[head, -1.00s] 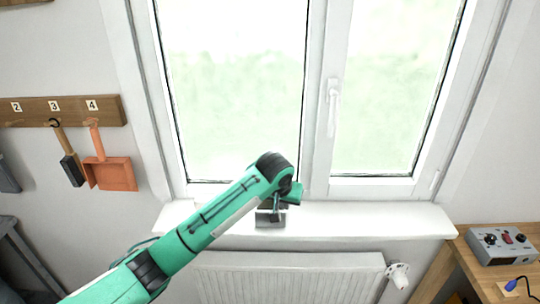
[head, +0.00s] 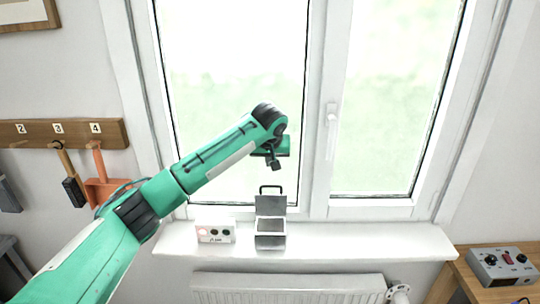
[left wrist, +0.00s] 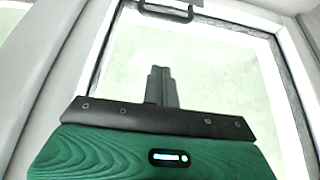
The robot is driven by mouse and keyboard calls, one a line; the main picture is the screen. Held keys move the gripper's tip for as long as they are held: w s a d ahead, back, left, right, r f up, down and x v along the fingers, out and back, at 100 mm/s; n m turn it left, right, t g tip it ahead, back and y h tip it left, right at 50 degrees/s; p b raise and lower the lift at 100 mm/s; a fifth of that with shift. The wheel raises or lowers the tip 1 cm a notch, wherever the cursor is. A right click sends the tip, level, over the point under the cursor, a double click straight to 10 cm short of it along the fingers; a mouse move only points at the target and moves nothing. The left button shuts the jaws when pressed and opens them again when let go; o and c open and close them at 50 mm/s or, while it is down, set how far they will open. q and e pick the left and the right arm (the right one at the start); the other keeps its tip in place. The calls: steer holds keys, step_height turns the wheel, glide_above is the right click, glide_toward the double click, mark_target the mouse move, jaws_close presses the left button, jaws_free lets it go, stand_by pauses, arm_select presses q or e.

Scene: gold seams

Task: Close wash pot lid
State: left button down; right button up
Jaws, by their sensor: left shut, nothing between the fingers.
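The wash pot (head: 270,240) is a small grey metal box on the white windowsill. Its lid (head: 270,206) stands open, upright at the back, with a dark loop handle (head: 270,190) on top. My left gripper (head: 273,166) is above the lid, in front of the window, apart from the handle. In the left wrist view its dark fingers (left wrist: 160,86) are together with nothing between them. A dark loop handle, seemingly the lid's, shows at that view's top edge (left wrist: 167,12). My right gripper is not in view.
A small white box with coloured round spots (head: 215,233) stands left of the pot on the sill (head: 350,238). The sill right of the pot is clear. The window (head: 230,90) is close behind my arm. A radiator (head: 290,288) is below.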

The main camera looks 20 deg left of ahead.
mark_target(271, 200)
arm_select(q)
steer(key=p+x, duration=0.2)
steer(key=x, duration=0.3)
steer(key=shift+f, duration=0.2)
steer(key=s, duration=0.1)
steer(key=s+p, duration=0.1)
steer(key=s+d+p, duration=0.1)
steer(key=shift+s+f, duration=0.3)
steer(key=shift+f, duration=0.1)
steer(key=shift+f, duration=0.1)
